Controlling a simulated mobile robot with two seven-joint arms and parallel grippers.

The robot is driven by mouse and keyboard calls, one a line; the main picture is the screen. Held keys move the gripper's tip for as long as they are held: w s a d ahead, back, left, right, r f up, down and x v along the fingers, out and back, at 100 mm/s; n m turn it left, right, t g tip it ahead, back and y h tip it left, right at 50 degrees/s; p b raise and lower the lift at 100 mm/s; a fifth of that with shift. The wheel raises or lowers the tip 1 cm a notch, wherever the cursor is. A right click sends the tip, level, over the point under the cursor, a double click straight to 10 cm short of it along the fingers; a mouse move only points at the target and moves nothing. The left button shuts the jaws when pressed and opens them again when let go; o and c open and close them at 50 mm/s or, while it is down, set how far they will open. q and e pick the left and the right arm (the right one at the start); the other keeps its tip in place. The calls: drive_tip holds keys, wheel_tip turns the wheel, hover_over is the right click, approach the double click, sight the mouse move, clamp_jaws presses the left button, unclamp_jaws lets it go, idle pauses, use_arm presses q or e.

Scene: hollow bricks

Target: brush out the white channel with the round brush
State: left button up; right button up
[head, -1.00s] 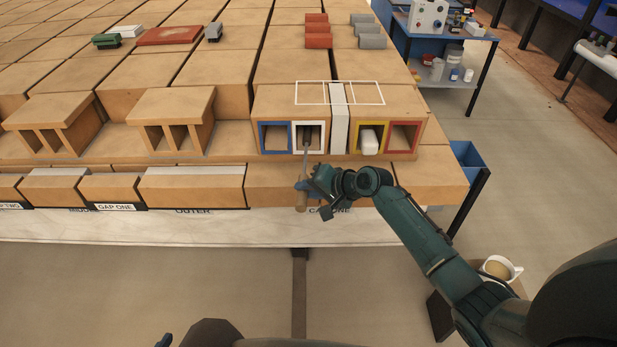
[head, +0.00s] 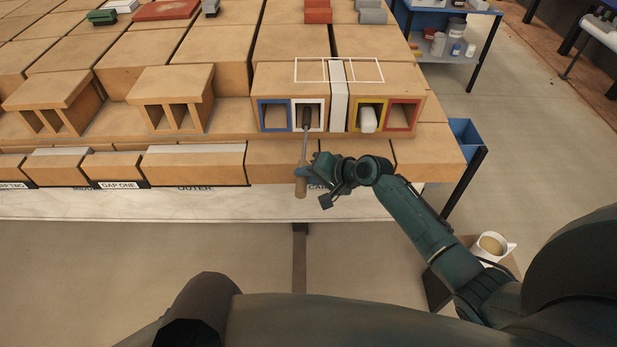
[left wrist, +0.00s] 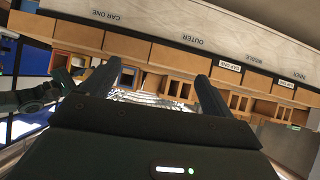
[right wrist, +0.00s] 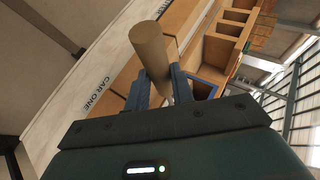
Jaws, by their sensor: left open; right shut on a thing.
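The white channel (head: 323,116) is the white-framed opening in the hollow brick, between the blue-framed opening (head: 262,118) and a white upright strip. The round brush (head: 300,187) has a wooden handle, a thin shaft and a dark head. My right gripper (head: 308,172) is shut on its handle, below and in front of the channel. The dark head shows at the channel's mouth; I cannot tell how far inside it is. In the right wrist view the handle (right wrist: 149,50) stands between the fingers. My left gripper (left wrist: 148,82) is open and empty in the left wrist view.
The yellow-framed opening (head: 382,113) holds a white block (head: 368,121). The red-framed opening (head: 403,116) is at the right. Other hollow bricks (head: 172,98) stand to the left.

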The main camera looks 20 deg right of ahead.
sight(307, 162)
drive_tip(key=w+b, duration=0.1)
drive_tip(key=w, duration=0.1)
drive_tip(key=w+d+b, duration=0.1)
drive_tip(key=w+b, duration=0.1)
drive_tip(key=shift+w+d+f, duration=0.1)
drive_tip(key=shift+w+d, duration=0.1)
drive_tip(key=shift+w, duration=0.15)
drive_tip(key=shift+w+d+b, duration=0.1)
drive_tip(key=shift+w+b, duration=0.25)
drive_tip(key=shift+b, duration=0.1)
use_arm(q)
drive_tip(key=shift+w+d+f+t+h+b, duration=0.15)
drive_tip(key=shift+d+f+t+h+b, duration=0.1)
drive_tip(key=shift+d+f+b, duration=0.25)
drive_tip(key=shift+w+d+f+t+h+b, duration=0.15)
drive_tip(key=shift+d+f+h+b, duration=0.15)
drive_tip(key=shift+f, duration=0.3)
use_arm(e)
drive_tip(key=shift+w+d, duration=0.15)
drive_tip(key=shift+w, duration=0.4)
drive_tip(key=shift+w+d, duration=0.15)
drive_tip(key=shift+w, duration=0.4)
use_arm(q)
drive_tip(key=shift+r, duration=0.15)
use_arm(e)
drive_tip(key=shift+s, duration=0.1)
